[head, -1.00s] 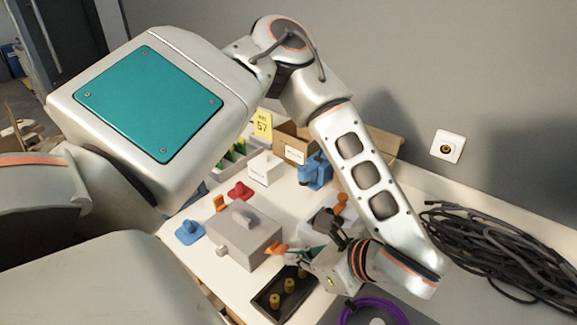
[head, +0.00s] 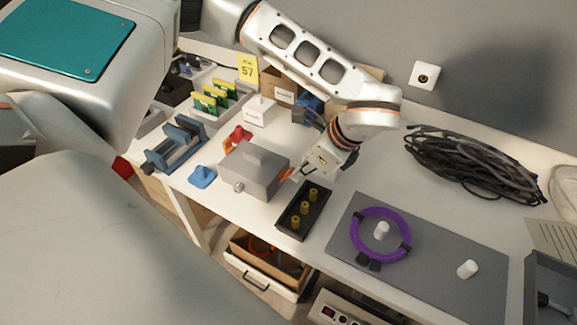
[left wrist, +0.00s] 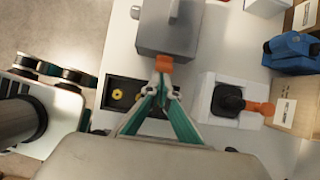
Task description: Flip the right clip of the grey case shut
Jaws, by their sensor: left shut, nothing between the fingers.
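The grey case (head: 252,172) stands on the white table with a handle on its lid. Its orange right clip (head: 287,174) is on the side facing my left gripper (head: 299,174). In the left wrist view the case (left wrist: 167,38) is at the top, with the orange clip (left wrist: 163,63) at its near edge. There the left fingertips (left wrist: 163,88) are together, shut and empty, just short of the clip or touching it; I cannot tell which. The fingers partly hide the clip, so its exact angle is unclear.
A black tray with yellow pegs (head: 280,222) lies close in front of the gripper. A blue part (head: 202,177) and a red part (head: 238,136) sit left of and behind the case. A purple ring (head: 356,240) lies on a grey mat (head: 440,262) at right.

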